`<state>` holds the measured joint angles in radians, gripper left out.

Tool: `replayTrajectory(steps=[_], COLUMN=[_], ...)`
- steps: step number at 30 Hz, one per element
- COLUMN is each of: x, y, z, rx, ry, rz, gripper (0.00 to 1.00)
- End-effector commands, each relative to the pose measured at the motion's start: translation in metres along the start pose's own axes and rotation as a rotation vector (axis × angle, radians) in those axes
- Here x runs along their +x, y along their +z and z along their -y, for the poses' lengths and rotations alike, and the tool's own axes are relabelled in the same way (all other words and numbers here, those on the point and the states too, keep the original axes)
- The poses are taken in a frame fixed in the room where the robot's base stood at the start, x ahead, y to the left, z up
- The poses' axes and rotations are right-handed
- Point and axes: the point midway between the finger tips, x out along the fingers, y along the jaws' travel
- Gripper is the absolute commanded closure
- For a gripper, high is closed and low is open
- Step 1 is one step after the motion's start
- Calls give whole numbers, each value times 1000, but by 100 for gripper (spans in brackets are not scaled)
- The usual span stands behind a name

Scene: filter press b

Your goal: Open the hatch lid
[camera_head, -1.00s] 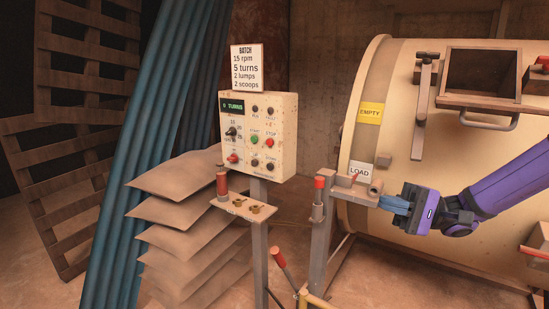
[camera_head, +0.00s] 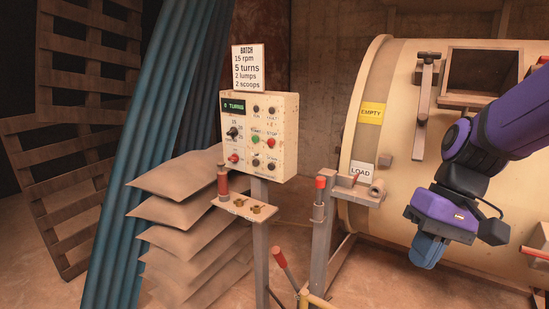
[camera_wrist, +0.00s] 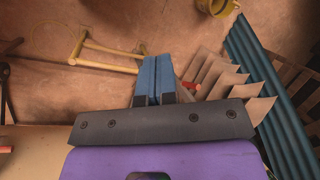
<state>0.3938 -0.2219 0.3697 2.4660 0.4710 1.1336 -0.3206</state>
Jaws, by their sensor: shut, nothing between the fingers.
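The square hatch (camera_head: 450,72) is on the upper right of the cream drum, with a brown frame around a recess that looks open. A plank-like edge (camera_head: 453,99) runs along its bottom; I cannot tell if this is the lid seen edge-on. The handle below it is now hidden behind my arm. A brown latch bar (camera_head: 424,95) stands upright left of the hatch. My gripper (camera_head: 427,252) is below the hatch, in front of the drum's lower part, pointing down and touching nothing. Its blue fingers (camera_wrist: 152,80) are shut and empty in the wrist view.
A post with a red-tipped lever (camera_head: 319,185) and a bracket (camera_head: 360,190) stand left of my gripper. The control panel (camera_head: 260,135) stands further left, beside stacked sacks (camera_head: 185,180). The wrist view shows a yellow frame (camera_wrist: 100,50) on the floor.

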Motion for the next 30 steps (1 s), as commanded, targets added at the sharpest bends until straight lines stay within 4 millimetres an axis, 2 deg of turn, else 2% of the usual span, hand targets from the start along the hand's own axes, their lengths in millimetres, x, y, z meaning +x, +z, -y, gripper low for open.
replayTrajectory(steps=[9,15,21,24,30], x=[-50,-81,-98,-101,-102], y=[40,64,77,79,79], z=[-13,-22,-30,-32,-32], rx=[-34,-51,-59,-58,-57], ry=[253,329,352,354,355], rz=[-303,-498,-611,-631,-634], gripper=[100,100,100,77,75])
